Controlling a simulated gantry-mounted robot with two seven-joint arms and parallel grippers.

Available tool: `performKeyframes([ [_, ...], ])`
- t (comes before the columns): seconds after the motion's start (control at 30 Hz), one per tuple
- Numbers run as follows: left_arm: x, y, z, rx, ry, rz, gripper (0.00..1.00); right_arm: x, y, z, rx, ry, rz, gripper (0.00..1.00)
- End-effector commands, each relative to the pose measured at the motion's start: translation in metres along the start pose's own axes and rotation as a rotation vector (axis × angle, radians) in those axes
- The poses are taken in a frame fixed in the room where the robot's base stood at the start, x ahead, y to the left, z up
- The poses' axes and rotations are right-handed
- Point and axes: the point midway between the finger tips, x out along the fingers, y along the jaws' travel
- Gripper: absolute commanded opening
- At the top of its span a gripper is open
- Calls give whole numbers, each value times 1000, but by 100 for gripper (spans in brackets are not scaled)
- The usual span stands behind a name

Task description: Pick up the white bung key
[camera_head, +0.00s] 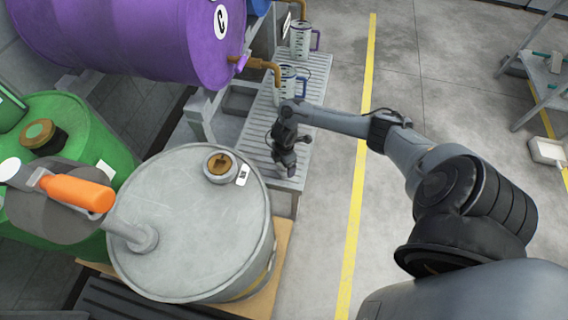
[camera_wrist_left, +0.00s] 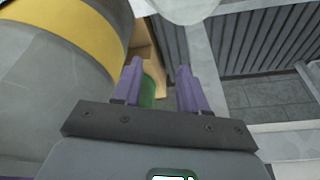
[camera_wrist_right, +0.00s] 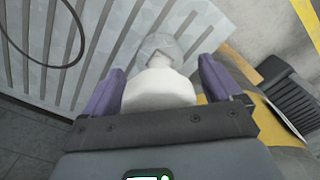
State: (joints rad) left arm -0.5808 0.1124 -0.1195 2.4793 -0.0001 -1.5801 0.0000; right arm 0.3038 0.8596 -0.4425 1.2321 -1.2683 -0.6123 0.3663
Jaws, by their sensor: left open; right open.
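A white piece (camera_wrist_right: 158,92) with a rounded, pale clear end lies between the fingers of my right gripper (camera_wrist_right: 162,70) in the right wrist view. I cannot tell for sure whether it is the bung key. The fingers stand apart on either side of it, and contact is unclear. In the head view my right gripper (camera_head: 286,168) is low over the slatted grey shelf, beside the grey drum. My left gripper (camera_wrist_left: 158,75) is open and empty in the left wrist view, near a grey drum with a yellow band. It is outside the head view.
The grey drum (camera_head: 190,225) stands on a wooden pallet (camera_head: 277,260). A purple drum (camera_head: 150,35) lies above the slatted shelf (camera_head: 316,75), where two jugs stand under taps. Open floor is at right.

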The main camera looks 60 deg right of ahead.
Motion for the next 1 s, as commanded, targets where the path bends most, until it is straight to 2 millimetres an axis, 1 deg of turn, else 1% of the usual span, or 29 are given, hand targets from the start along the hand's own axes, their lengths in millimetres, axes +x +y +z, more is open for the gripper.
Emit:
performKeyframes([
  [0.13, -1, 0, -1, 0, 1, 1, 43, -1, 0, 0, 0, 0, 0, 92],
  [0.17, -1, 0, -1, 0, 1, 1, 43, -1, 0, 0, 0, 0, 0, 90],
  [0.5, -1, -1, 0, 7, 1, -5, 43, -1, 0, 0, 0, 0, 1, 38],
  [0.57, -1, -2, 0, 9, 0, -6, 43, -1, 0, 0, 0, 0, 1, 30],
  [0.83, -2, -3, 0, 13, 0, -9, 43, -3, 0, 0, 0, 0, 1, 30],
  [1.0, -8, -3, -2, 12, 0, -9, 43, -12, 1, 0, 0, 0, 2, 30],
])
